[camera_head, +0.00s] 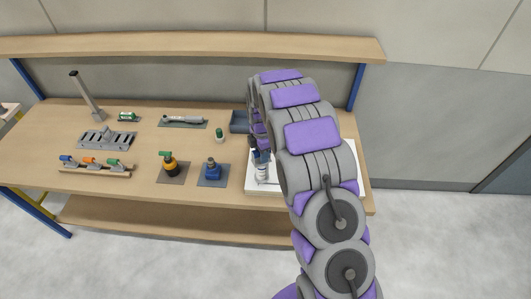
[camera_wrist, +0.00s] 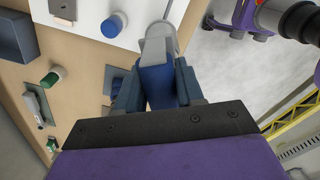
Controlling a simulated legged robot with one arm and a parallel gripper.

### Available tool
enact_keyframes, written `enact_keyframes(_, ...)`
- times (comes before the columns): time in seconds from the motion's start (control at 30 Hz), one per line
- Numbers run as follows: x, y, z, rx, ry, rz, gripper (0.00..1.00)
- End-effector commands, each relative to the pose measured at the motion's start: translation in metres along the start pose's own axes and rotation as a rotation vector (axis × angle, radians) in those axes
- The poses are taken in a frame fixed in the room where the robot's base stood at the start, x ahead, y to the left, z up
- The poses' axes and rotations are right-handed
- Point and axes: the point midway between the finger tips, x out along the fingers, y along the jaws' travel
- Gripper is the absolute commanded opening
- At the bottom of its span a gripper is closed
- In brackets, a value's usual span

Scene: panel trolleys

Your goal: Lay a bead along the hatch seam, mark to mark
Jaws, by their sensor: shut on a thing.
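My gripper (camera_wrist: 158,88) is shut on a blue and grey tool (camera_wrist: 156,50), which points away from the wrist toward a white panel (camera_wrist: 92,36). In the head view, the white panel (camera_head: 256,189) lies at the right end of the bench, largely hidden behind my arm. The held tool (camera_head: 262,172) shows there as a pale body over the panel. I cannot tell whether its tip touches the panel. A grey plate (camera_wrist: 63,9) and a blue-topped cylinder (camera_wrist: 114,25) are on the panel in the wrist view. No seam, marks or bead can be made out.
The wooden bench (camera_head: 140,187) holds a blue bottle (camera_head: 212,172), a yellow and black tool (camera_head: 170,165), a rack of coloured-handled tools (camera_head: 95,165), a slotted grey plate (camera_head: 107,138), a green-capped bottle (camera_head: 220,135) and a blue-grey bin (camera_head: 239,122). A shelf (camera_head: 190,44) runs above.

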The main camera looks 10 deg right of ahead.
Motion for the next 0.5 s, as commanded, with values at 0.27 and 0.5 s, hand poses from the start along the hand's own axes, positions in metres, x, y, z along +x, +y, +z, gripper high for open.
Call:
enact_keyframes(0.27,-0.0004,0.0007,-0.0018,0.000,0.000,0.001,0.00)
enact_keyframes(0.5,0.0002,0.0033,-0.0060,-0.001,0.000,0.001,0.00)
